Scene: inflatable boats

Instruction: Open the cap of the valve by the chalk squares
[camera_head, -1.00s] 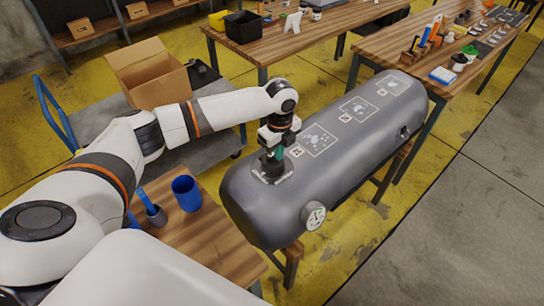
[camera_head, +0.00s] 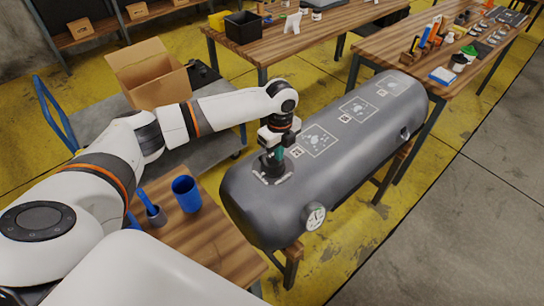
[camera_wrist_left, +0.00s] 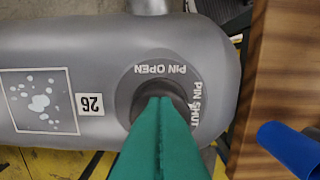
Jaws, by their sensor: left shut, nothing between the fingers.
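The grey inflatable tube (camera_head: 350,165) lies lengthwise on a stand, with white chalk squares (camera_head: 318,140) drawn along its top. The dark round valve (camera_wrist_left: 140,88) is set near the tube's near end. My left gripper (camera_head: 274,160) points down over this valve. Its green fingers (camera_wrist_left: 161,110) are shut and empty, and they hide part of the valve's centre. I cannot tell whether they touch it. My right gripper is not in view.
A gauge (camera_head: 316,217) sticks out of the tube's near end. A cart with an open cardboard box (camera_head: 148,75) is behind my arm. Workbenches stand at the back.

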